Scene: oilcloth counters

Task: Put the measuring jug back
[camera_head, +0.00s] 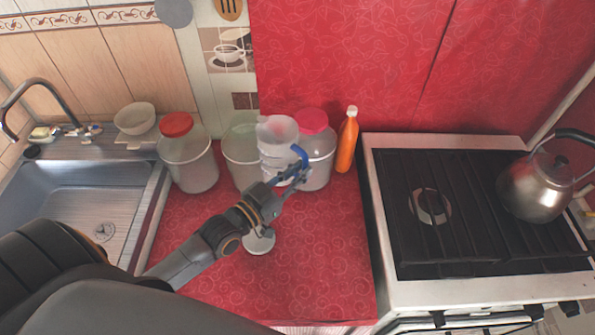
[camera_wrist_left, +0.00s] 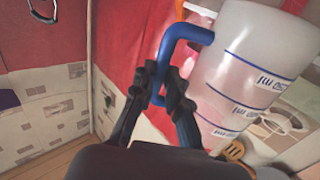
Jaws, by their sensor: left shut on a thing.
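The measuring jug (camera_head: 277,134) is a clear, whitish jug with a blue handle. In the head view it is upright in front of the jars at the back of the red counter. My left gripper (camera_head: 298,176) is shut on its blue handle. In the left wrist view the jug (camera_wrist_left: 243,70) shows blue markings, and the left gripper's fingers (camera_wrist_left: 160,88) close around the handle. From these views I cannot tell whether its base touches anything. My right gripper is not in view.
Behind the jug stand a red-lidded jar (camera_head: 190,160), a greenish container (camera_head: 240,152), a pink-lidded jar (camera_head: 318,158) and an orange bottle (camera_head: 347,140). A small white disc (camera_head: 258,243) lies on the red counter (camera_head: 320,255). The sink (camera_head: 75,205) is left, the stove (camera_head: 470,225) right.

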